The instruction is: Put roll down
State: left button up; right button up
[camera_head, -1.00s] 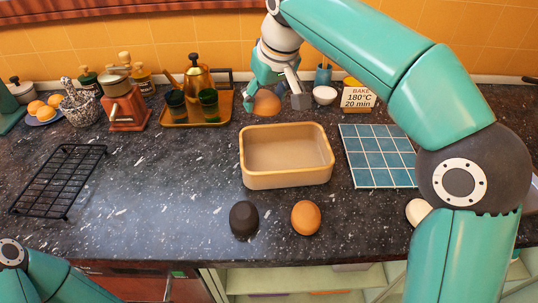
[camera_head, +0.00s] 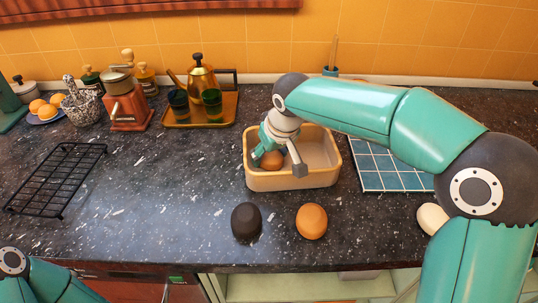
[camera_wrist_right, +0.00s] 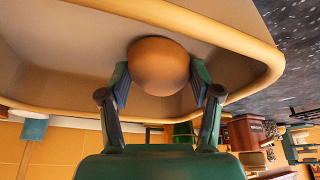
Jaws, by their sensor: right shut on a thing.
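My right gripper (camera_head: 277,160) is shut on a golden-brown roll (camera_head: 272,161) inside the left part of the tan baking dish (camera_head: 292,181). In the right wrist view the two fingers (camera_wrist_right: 160,85) hold the round roll (camera_wrist_right: 158,66) from both sides, with the dish wall close around it. I cannot tell whether the roll touches the dish floor. A dark roll (camera_head: 246,222) and an orange-brown roll (camera_head: 311,221) sit on the counter in front of the dish. A pale roll (camera_head: 432,218) is partly hidden by my right arm. My left gripper is out of view.
A blue tiled board (camera_head: 388,172) lies right of the dish, partly behind my arm. A black wire rack (camera_head: 57,180) lies far left. A tray (camera_head: 190,122) with a gold kettle (camera_head: 203,80) and green glasses stands behind. The counter between rack and dish is clear.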

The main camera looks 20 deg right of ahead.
jog(key=o, duration=0.9)
jog(key=shift+f, duration=0.1)
jog(key=p+v, duration=0.1)
jog(key=v, duration=1.1)
